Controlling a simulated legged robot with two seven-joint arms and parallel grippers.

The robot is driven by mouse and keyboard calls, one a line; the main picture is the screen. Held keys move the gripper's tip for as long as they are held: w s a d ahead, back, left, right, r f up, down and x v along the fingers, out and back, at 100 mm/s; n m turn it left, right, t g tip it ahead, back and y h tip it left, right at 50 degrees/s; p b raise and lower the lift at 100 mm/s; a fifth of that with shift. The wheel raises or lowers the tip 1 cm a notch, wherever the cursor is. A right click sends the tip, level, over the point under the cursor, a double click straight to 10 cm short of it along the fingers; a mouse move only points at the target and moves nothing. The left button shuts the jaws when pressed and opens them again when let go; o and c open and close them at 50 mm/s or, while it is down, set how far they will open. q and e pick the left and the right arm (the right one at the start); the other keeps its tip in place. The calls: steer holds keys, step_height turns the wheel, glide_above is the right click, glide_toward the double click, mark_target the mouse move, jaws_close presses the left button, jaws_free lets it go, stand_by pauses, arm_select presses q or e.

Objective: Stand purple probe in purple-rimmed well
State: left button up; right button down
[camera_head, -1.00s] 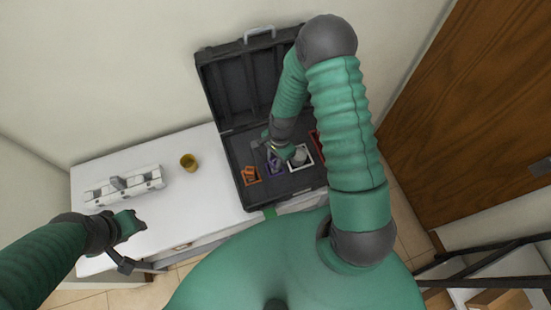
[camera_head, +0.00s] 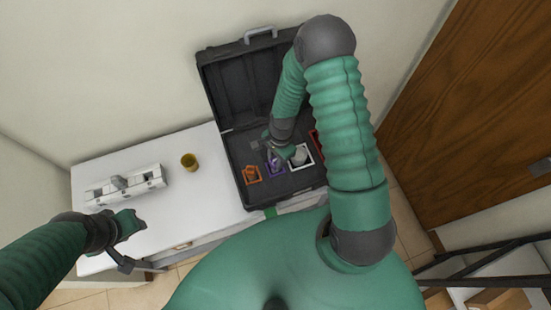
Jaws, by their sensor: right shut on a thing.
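The purple-rimmed well (camera_head: 269,172) is in the open black case, between an orange-rimmed well and a white-rimmed well. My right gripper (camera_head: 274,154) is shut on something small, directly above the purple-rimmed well. The held thing looks like the purple probe (camera_head: 276,162), but it is small and partly hidden by the fingers, so I cannot tell whether it touches the well. My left gripper (camera_head: 129,243) is at the table's front left edge, away from the case.
The black case (camera_head: 228,152) has its lid raised against the wall. The orange-rimmed well (camera_head: 252,182) holds an orange thing; the white-rimmed well (camera_head: 311,164) holds a pale one. The table (camera_head: 205,205) is clear between.

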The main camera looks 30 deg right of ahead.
steer(key=shift+f+b, duration=0.35)
steer(key=shift+f, duration=0.2)
steer(key=c, duration=1.4)
jaws_free()
steer(key=shift+r, duration=0.15)
step_height(320, 180, up, 11)
steer(key=d+p, duration=0.1)
steer(key=p, duration=0.8)
steer(key=shift+d, duration=0.15)
steer(key=shift+w, duration=0.1)
